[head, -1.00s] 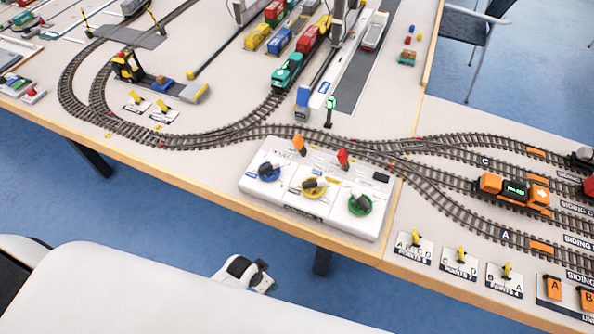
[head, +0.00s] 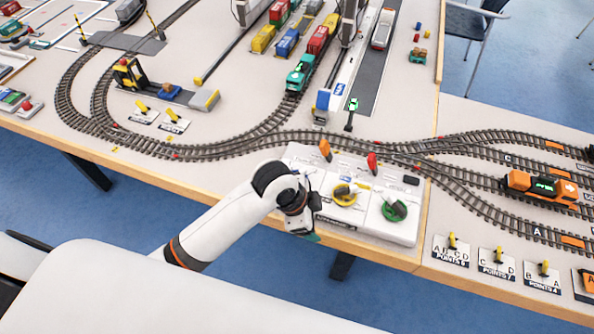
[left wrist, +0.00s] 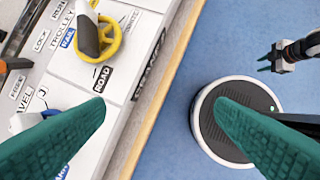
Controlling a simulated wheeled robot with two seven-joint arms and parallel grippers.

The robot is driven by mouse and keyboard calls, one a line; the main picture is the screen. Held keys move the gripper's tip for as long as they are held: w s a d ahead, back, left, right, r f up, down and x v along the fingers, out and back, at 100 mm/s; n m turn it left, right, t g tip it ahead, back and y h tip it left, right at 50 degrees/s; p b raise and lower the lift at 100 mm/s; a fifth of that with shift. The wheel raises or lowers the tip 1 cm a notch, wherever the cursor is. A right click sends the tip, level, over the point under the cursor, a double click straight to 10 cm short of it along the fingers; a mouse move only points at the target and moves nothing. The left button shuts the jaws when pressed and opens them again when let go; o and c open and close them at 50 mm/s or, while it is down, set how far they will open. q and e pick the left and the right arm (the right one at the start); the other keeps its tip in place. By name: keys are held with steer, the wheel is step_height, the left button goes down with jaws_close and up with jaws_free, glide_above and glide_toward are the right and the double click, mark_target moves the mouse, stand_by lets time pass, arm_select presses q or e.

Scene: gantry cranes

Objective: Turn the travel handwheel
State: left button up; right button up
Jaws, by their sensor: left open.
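The control box (head: 345,225) stands at the table's front edge, with a yellow handwheel (head: 345,194) and a green handwheel (head: 395,210). My left arm covers the box's left part in the head view, hiding the blue handwheel there. In the left wrist view a blue part (left wrist: 22,122) beside the cut-off "TRAVEL" label is mostly behind one finger. The yellow handwheel (left wrist: 97,35), by the "TROLLEY" label, is clear. My left gripper (head: 303,233) is open and empty at the box's front; its green fingers (left wrist: 160,106) straddle the table edge. A second gripper (left wrist: 268,62), apparently my right, hangs over the floor.
An orange lever (head: 325,150) and a red lever (head: 371,163) stand at the box's back edge. Curved track (head: 235,147) runs behind it. Point levers (head: 497,262) stand to the right. The floor in front of the table is open.

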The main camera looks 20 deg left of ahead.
arm_select(q)
steer(key=w+r+m, duration=0.2)
steer(key=w+m, duration=0.1)
step_height(320, 180, up, 8)
steer(key=m+g+y, duration=0.2)
steer(key=m+y, duration=0.2)
steer(key=m, duration=0.4)
glide_above(297, 172)
steer(key=f, duration=1.2)
steer(key=shift+s+d+p, duration=0.1)
steer(key=shift+s+p, duration=0.25)
steer(key=shift+p, duration=0.05)
steer(key=shift+c, duration=0.6)
steer(key=shift+r, duration=0.1)
steer(key=c, duration=0.9)
